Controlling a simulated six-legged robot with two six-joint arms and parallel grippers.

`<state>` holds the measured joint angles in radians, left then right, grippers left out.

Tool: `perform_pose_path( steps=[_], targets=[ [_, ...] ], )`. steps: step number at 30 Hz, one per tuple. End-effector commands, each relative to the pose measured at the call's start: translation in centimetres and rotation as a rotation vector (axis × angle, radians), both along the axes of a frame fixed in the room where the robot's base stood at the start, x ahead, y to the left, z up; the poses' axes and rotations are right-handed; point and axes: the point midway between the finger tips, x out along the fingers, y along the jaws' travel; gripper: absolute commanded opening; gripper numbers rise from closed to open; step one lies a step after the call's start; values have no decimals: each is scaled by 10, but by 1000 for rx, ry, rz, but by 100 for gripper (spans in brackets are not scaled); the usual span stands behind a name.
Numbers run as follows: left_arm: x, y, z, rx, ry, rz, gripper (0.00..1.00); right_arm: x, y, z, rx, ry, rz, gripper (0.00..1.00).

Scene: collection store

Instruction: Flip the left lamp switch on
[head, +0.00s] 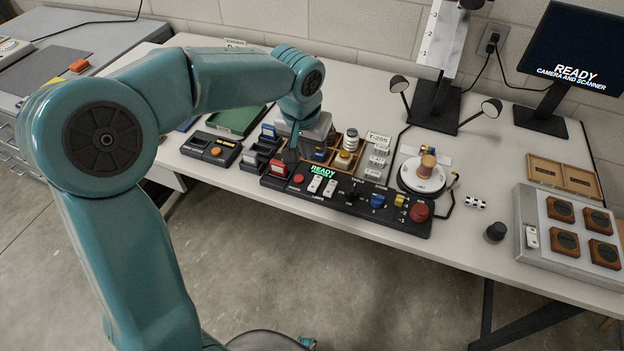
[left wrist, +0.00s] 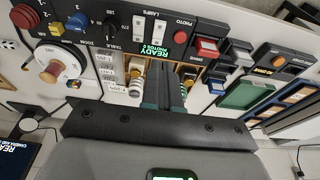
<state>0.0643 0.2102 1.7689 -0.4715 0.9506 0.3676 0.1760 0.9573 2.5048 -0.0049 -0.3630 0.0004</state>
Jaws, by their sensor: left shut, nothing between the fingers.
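The black control panel (head: 345,202) lies along the table's front edge. It carries two white lamp switches side by side: the left one (head: 315,184) and the right one (head: 330,187). In the upside-down left wrist view, the left lamp switch (left wrist: 159,31) is on the right and the other (left wrist: 138,28) on the left. Their tilt is too small to read. My left gripper (head: 290,158) is shut and empty, pointing down behind the panel's left part. In the left wrist view its fingers (left wrist: 164,72) are together near the green READY display (left wrist: 151,53), apart from the switches.
A red photo button (head: 298,178) is left of the switches; a blue knob (head: 377,201) and red button (head: 419,212) are right. Behind the panel stand a wooden tray with small items and a white turntable (head: 421,178) holding a spool.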

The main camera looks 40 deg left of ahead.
Motion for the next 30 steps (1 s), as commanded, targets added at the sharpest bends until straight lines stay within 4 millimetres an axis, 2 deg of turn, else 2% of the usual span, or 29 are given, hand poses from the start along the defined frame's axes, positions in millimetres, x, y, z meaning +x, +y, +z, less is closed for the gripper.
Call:
perform_pose_path(
  steps=[1, 9, 15, 21, 30],
  targets=[
    [2, 0, -12, -1, 6, 0, 0, 0, 0, -2, 0, 0, 0, 43],
    [16, 1, -70, -1, 6, 0, 0, 0, 0, -5, 0, 0, 0, 43],
    [16, 0, -103, -3, 4, 0, 0, 0, 0, -7, 0, 0, 0, 43],
    [14, 0, -117, -3, 1, 1, 0, 0, 0, -8, 0, 0, 0, 43],
    [14, 0, -119, -2, 0, 1, 0, 0, 0, -8, 0, 0, 0, 43]
  ],
)
